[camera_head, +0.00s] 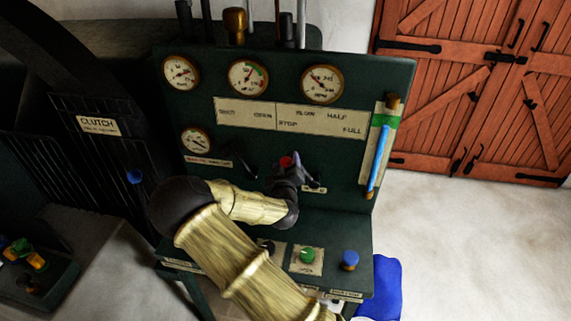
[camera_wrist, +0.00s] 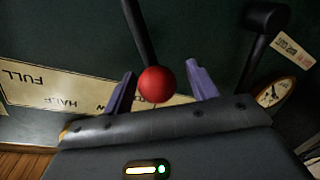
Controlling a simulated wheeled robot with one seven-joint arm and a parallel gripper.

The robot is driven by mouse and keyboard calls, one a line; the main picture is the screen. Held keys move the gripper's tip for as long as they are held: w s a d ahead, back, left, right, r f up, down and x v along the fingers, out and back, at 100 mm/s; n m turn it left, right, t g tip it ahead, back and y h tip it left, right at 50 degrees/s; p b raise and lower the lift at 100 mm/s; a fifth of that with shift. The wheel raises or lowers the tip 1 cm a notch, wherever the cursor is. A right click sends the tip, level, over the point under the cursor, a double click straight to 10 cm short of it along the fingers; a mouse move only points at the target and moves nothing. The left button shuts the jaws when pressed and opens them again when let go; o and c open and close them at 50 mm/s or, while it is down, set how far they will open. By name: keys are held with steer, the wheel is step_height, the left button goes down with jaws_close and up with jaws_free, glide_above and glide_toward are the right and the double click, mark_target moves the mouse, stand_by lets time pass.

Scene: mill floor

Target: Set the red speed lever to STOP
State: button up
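The red speed lever's round knob (camera_head: 286,161) shows on the dark green panel in the head view, partly hidden by my gripper (camera_head: 292,165). In the wrist view the red knob (camera_wrist: 155,84) on its dark rod (camera_wrist: 138,32) sits between the two purple fingers of my gripper (camera_wrist: 159,70). The fingers are open, with a clear gap on the right side and little or none visible on the left. The label plate (camera_head: 310,120) above reads STOP, SLOW, HALF and FULL. In the wrist view it appears upside down behind the knob.
A second black lever (camera_wrist: 265,20) stands to the right in the wrist view, near a gauge (camera_wrist: 272,93). A green button (camera_head: 307,256) and blue knob (camera_head: 350,259) sit on the lower ledge. A blue-filled sight tube (camera_head: 379,158) is at the panel's right edge.

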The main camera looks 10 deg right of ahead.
steer(key=shift+s, duration=0.1)
steer(key=p+v, duration=0.2)
steer(key=v, duration=1.3)
steer(key=shift+r, duration=0.3)
steer(key=shift+s+a+p, duration=0.1)
steer(key=shift+a+p, duration=0.05)
steer(key=shift+p, duration=1)
steer(key=s+p, duration=0.2)
steer(key=p, duration=0.3)
steer(key=shift+f, duration=0.2)
